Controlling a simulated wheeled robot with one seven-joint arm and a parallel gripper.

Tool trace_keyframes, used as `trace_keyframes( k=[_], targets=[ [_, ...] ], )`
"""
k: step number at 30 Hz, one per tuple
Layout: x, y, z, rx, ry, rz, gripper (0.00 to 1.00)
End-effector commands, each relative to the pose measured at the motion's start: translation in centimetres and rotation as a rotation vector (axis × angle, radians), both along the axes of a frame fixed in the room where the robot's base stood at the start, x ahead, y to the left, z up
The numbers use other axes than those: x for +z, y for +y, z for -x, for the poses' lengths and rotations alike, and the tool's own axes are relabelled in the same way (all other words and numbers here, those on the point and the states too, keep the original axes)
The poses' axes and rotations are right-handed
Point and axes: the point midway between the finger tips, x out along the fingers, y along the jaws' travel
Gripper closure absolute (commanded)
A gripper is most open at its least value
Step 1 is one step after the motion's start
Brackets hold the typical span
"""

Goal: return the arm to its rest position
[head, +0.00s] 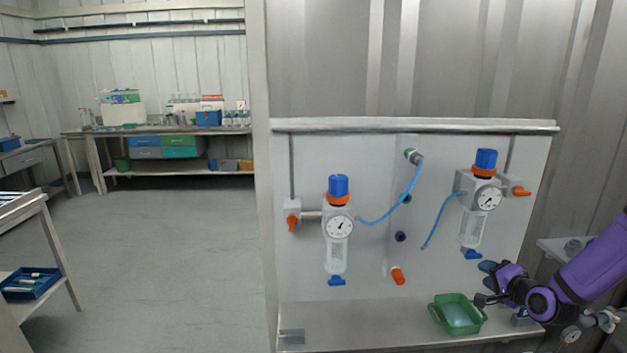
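My purple arm (590,268) reaches in from the right edge and bends at a dark joint low on the right. My gripper (484,299) is small and dark here, at the right rim of a green tray (440,318) on the bench. I cannot tell whether it touches the tray, or whether its fingers are apart or closed. No held object can be made out.
A panel (372,265) carries two clear vessels with blue caps and gauges, the left one (337,240) and the right one (472,220). A blue hose (395,208) loops from the left vessel to a port. Another blue hose (435,220) hangs loose. Open floor (160,260) lies left.

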Motion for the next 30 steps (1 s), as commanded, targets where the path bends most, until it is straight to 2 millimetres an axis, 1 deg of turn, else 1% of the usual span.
trace_keyframes(
  k=[1,7,14,20,23,26,30],
  targets=[
    [0.9,0.5,-0.1,0.025,0.030,0.065,0.61],
    [4.0,2.0,0.4,0.107,0.167,0.304,0.61],
    [8.4,3.5,1.9,0.175,0.303,0.544,0.61],
    [12.9,5.1,4.2,0.220,0.402,0.718,0.61],
    [15.3,6.0,5.8,0.238,0.446,0.788,0.61],
    [17.5,7.0,7.5,0.258,0.487,0.849,0.61],
    [20.7,8.4,10.4,0.285,0.536,0.916,0.61]
  ],
)
